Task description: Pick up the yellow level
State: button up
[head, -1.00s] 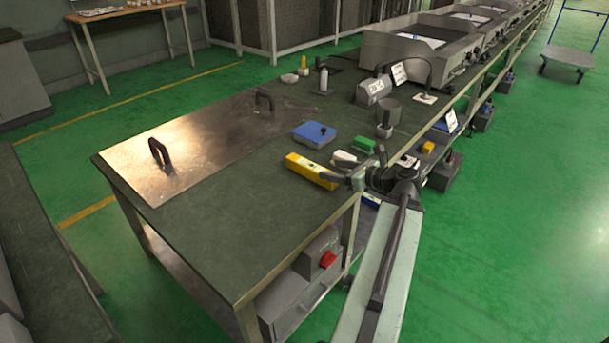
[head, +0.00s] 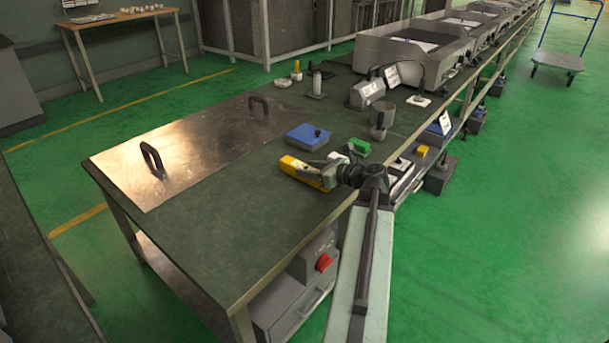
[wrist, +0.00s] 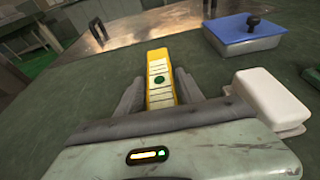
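The yellow level (head: 302,169) lies on the dark green table top near its right edge, its near-right part hidden by my gripper in the head view. In the wrist view the yellow level (wrist: 159,75) points away from me, its pale marked face and a green dot facing up. My gripper (wrist: 160,75) has one finger on each side of it, with narrow gaps that seem to show at the fingertips. It looks open around the level, not clamped. In the head view my gripper (head: 325,168) is low over the table at the level.
A white block (wrist: 268,98) lies close to the right of my gripper. A blue-lidded box (head: 308,136) and a green block (head: 358,147) stand just behind. A metal plate with handles (head: 190,150) covers the table's left part. The front of the table is clear.

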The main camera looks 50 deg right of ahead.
grip_shut()
notch_tip(320, 180, up, 36)
jog(key=p, duration=3.6)
